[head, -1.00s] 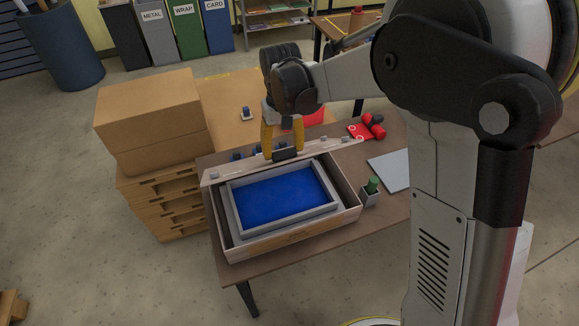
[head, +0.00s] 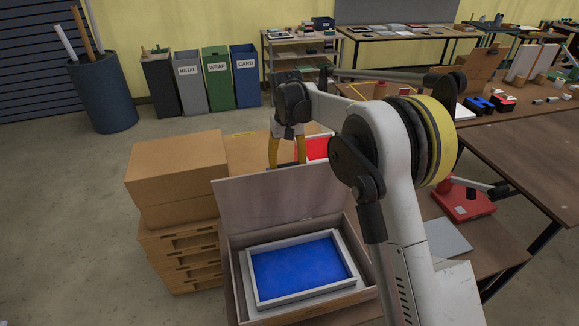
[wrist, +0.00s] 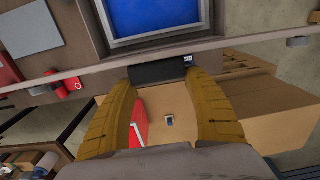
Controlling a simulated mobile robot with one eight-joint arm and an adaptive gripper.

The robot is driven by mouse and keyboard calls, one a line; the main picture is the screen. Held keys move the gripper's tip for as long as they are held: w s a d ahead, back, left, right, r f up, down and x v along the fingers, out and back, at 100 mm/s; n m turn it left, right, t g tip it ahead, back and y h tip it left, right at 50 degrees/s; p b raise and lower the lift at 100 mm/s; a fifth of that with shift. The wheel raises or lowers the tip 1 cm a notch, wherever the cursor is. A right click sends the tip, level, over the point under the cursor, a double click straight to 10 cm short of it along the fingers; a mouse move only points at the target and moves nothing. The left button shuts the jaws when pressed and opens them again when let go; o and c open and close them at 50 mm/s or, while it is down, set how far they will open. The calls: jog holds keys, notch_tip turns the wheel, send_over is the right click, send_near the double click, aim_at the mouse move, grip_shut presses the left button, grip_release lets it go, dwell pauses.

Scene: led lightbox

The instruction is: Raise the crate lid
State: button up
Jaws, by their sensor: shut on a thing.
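The wooden crate (head: 241,291) stands on the brown table, open at the top. Its lid (head: 280,203) is up at the crate's back edge, with its broad inner face showing in the head view. Inside the crate lies a grey-framed blue panel (head: 300,270), which also shows in the wrist view (wrist: 150,15). My gripper (head: 287,164) is at the lid's top edge. In the wrist view my yellow fingers (wrist: 167,84) are closed on a black handle (wrist: 160,72) at the lid's edge.
Stacked cardboard boxes (head: 178,170) stand left of the crate. A red tray (head: 318,147) lies behind the lid. A grey plate (head: 446,238) and a red device (head: 464,199) lie to the right. Bins (head: 215,85) stand at the back wall.

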jog(key=shift+w+a, duration=0.1)
jog(key=shift+w, duration=0.2)
jog(key=o, duration=1.4)
jog(key=shift+f, duration=0.1)
notch_tip(320, 180, up, 12)
jog(key=shift+r, duration=0.1)
